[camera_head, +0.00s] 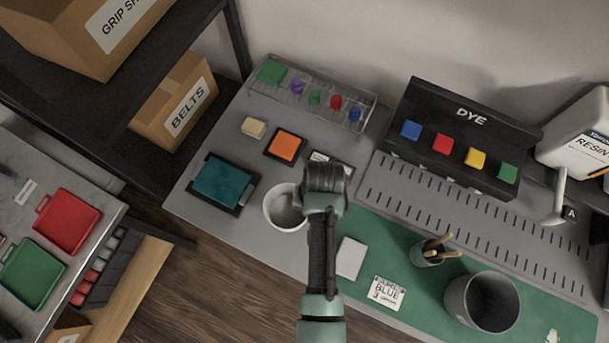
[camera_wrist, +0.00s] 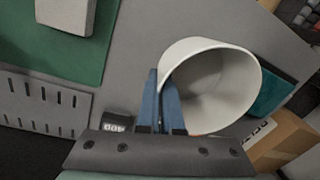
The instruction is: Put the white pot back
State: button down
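The white pot (camera_head: 277,213) is an open round cup at the left-middle of the grey worktop in the head view, left of my gripper (camera_head: 323,178), which partly covers it. In the wrist view the white pot (camera_wrist: 235,95) is large, with its mouth toward the camera. My gripper's two blue fingers (camera_wrist: 161,100) are close together at its rim, one inside and one outside, with the pot's wall between them. The pot's base is hidden, so I cannot tell whether it touches the worktop.
A teal tray (camera_head: 222,183) is left of the pot, and an orange block (camera_head: 285,146) is behind it. On the green mat (camera_head: 410,262) stand a grey pot (camera_head: 456,298) and a tool cup (camera_head: 427,255). A DYE rack (camera_head: 450,120) stands behind.

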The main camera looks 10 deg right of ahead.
jog(key=shift+f, duration=2.3)
jog(key=shift+f, duration=0.1)
jog(key=c, duration=1.1)
grip_release()
